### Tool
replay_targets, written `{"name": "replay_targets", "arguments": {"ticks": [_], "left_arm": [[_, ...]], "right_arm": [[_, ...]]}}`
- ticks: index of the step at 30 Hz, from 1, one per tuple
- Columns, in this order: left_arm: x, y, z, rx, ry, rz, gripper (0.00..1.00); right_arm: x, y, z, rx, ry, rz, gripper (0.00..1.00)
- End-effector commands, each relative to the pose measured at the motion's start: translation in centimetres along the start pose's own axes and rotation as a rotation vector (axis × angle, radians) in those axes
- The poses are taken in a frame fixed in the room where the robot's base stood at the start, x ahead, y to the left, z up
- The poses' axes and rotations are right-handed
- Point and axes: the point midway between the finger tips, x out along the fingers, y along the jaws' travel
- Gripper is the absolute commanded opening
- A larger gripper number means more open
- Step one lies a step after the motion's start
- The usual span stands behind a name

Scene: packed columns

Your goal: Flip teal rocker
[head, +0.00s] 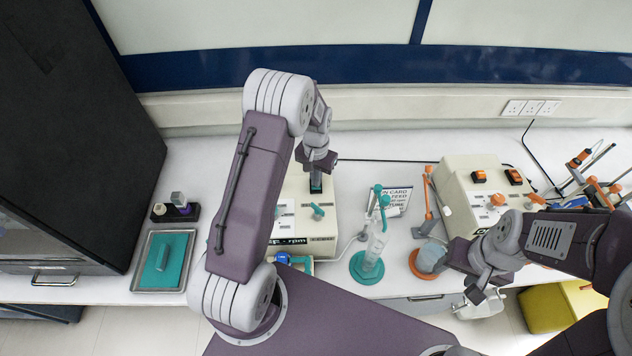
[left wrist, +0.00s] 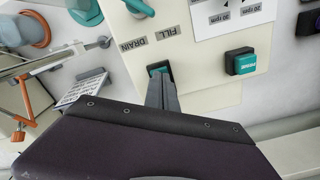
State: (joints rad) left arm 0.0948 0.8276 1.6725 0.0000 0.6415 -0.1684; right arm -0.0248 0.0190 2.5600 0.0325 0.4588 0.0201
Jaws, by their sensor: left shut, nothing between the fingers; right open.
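The cream pump box with teal controls (head: 322,237) stands on the bench below my left arm. In the left wrist view the teal rocker (left wrist: 158,68) sits in a black frame beside the DRAIN and FILL labels. My left gripper (left wrist: 160,84) is shut and empty, its fingertips at the rocker and covering part of it; I cannot tell whether they touch. In the head view my left gripper (head: 317,178) is over the box's back part. My right gripper (head: 476,294) is open, near the bench's front edge at right, away from this box.
A teal push button (left wrist: 243,62) and a teal lever (left wrist: 138,8) are near the rocker. A teal-based cylinder (head: 369,262), an orange-based stand (head: 428,262) and a card (head: 396,201) stand right of the box. A second cream box with orange controls (head: 457,185) is further right.

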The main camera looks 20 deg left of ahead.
Motion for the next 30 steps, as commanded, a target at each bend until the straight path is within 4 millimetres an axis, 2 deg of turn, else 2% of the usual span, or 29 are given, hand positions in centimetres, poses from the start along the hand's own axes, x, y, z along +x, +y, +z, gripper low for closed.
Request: {"name": "replay_targets", "arguments": {"ticks": [20, 25, 30], "left_arm": [[1.1, 0.0, 0.0, 0.000, 0.000, 0.000, 0.00], [0.6, 0.0, 0.0, 0.000, 0.000, 0.000, 0.00], [-1.2, 0.0, 0.0, 0.000, 0.000, 0.000, 0.00]], "right_arm": [[0.8, 0.0, 0.1, 0.000, 0.000, 0.000, 0.55], [0.3, 0.0, 0.0, 0.000, 0.000, 0.000, 0.55], [-1.2, 0.0, -0.1, 0.000, 0.000, 0.000, 0.55]]}}
